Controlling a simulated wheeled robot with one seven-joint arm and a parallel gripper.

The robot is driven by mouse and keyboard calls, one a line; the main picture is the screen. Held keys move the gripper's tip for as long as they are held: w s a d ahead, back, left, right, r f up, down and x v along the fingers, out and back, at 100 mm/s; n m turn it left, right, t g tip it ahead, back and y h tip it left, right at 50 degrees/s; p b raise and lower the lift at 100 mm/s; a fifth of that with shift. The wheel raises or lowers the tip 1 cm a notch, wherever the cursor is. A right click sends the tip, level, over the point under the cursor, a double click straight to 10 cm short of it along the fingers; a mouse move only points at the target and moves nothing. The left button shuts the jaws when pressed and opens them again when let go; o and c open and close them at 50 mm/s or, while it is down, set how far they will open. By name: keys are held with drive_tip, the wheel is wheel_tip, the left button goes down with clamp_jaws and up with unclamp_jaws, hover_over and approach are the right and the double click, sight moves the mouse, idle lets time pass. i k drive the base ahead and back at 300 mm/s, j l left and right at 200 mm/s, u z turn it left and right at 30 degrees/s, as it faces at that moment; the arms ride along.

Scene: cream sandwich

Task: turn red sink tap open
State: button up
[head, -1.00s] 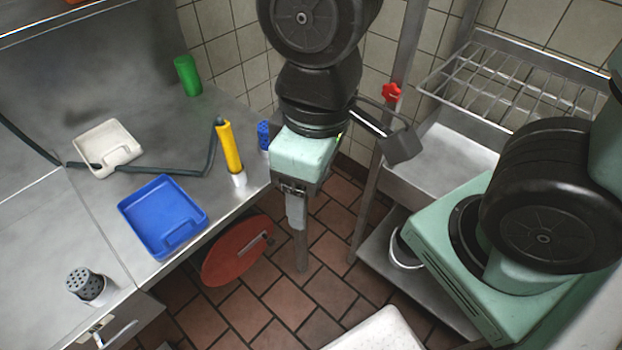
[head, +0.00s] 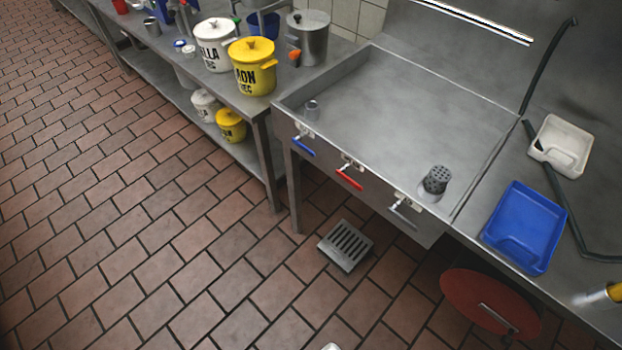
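The red sink tap (head: 349,179) is a small lever handle on the front face of the steel sink (head: 385,95), in the middle of a row of three. A blue tap handle (head: 303,146) is to its left and a grey metal one (head: 404,217) to its right. The red handle slants down to the right in the picture. From this angle I cannot tell whether it is open or shut. No water shows. My gripper and arm are not in view.
A shelf table with a yellow pot (head: 252,72) and a white pot (head: 215,48) stands left of the sink. A floor drain grate (head: 345,245) and a red disc (head: 490,300) are below. A blue tray (head: 524,228) is right. The tiled floor ahead is mostly clear.

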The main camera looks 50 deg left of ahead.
sight(340, 172)
drive_tip(key=u, duration=1.5)
drive_tip(key=i+j+u, duration=0.1)
drive_tip(key=u, duration=0.35)
drive_tip(key=i+l, duration=0.05)
drive_tip(key=i, duration=0.05)
